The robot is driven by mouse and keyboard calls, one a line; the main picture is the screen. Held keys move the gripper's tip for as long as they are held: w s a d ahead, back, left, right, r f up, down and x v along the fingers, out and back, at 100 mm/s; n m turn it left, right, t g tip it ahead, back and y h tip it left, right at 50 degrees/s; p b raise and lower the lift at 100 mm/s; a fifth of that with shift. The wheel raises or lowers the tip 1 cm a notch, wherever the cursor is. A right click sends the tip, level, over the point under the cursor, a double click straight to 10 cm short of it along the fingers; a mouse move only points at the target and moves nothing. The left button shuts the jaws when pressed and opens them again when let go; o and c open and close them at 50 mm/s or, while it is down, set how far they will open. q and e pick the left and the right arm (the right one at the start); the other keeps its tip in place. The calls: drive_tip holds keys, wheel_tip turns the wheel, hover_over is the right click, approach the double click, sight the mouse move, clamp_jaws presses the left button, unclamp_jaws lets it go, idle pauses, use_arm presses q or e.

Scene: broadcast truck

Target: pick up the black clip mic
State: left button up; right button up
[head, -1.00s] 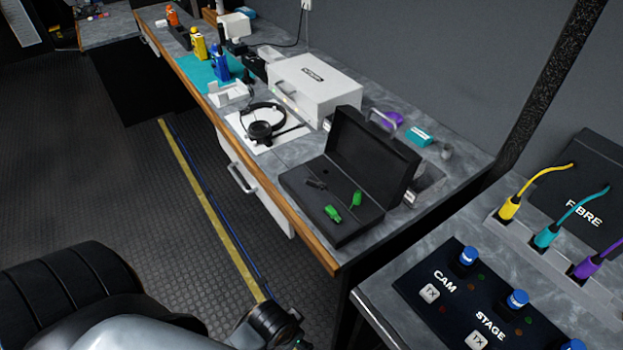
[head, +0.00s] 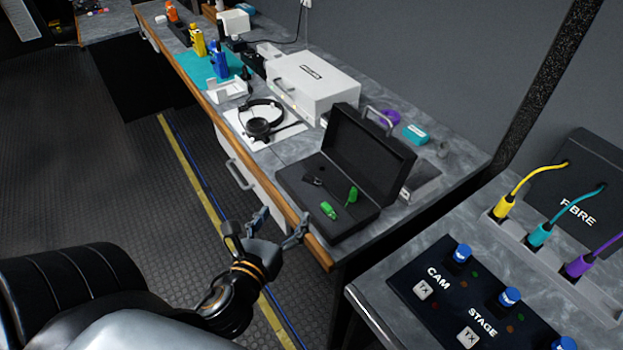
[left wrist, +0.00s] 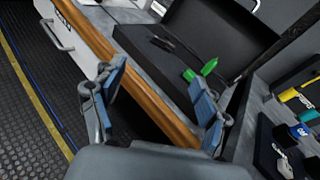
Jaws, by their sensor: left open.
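The black clip mic (head: 313,180) lies in the open black case (head: 346,228) on the counter, at the left of its dark lining. It is hard to make out against the lining; in the left wrist view it is a thin dark shape (left wrist: 166,45). Two green clip mics lie beside it, one at the front (head: 328,210) and one upright-looking near the lid (head: 351,195). My left gripper (head: 283,222) is open and empty, in front of the counter edge and short of the case. In the left wrist view its fingers (left wrist: 160,80) spread below the case. My right gripper is out of view.
The case's raised lid (head: 368,155) stands behind the mics. A headset (head: 262,128) and a white box (head: 312,82) are farther left on the counter. A panel with blue knobs (head: 462,253) is at right. The wooden counter edge (head: 292,210) runs close to my gripper.

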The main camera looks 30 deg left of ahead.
use_arm(q)
drive_tip(key=m, duration=0.2)
drive_tip(key=p, duration=0.2)
approach(312, 180)
drive_tip(key=w, duration=0.1)
drive_tip(key=w+a, duration=0.1)
drive_tip(key=shift+w+t+h, duration=0.3)
drive_tip(key=shift+w+h, duration=0.1)
drive_tip(key=shift+x, duration=0.9)
drive_tip(key=x, duration=0.3)
drive_tip(key=shift+w+f, duration=0.15)
drive_tip(key=shift+f, duration=0.15)
drive_tip(key=shift+w+a+f+p, duration=0.2)
drive_tip(key=shift+w+f+p, duration=0.1)
drive_tip(key=shift+w, duration=0.2)
drive_tip(key=shift+s, duration=0.1)
drive_tip(key=c, duration=0.9)
